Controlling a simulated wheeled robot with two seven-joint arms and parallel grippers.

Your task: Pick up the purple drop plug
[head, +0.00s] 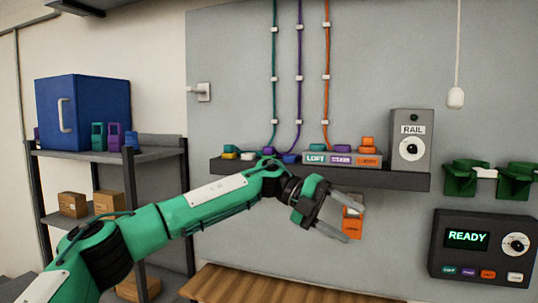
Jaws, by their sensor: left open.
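The purple drop plug (268,151) appears as a small purple piece on the dark wall ledge, at the lower end of the purple cable (299,75). It is partly hidden and small in the head view. My left gripper (354,222) is open and empty, below the ledge and to the right of the plug. Its fingers point right, in front of an orange item on the wall. My left forearm passes just below the plug. My right gripper is not in view.
The ledge (420,182) also holds yellow, white and blue pieces, labelled teal, purple and orange blocks, and a grey RAIL box (410,138). A READY panel (480,250) and green cradles (465,180) are at right. A shelf with a blue cabinet (85,112) stands left.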

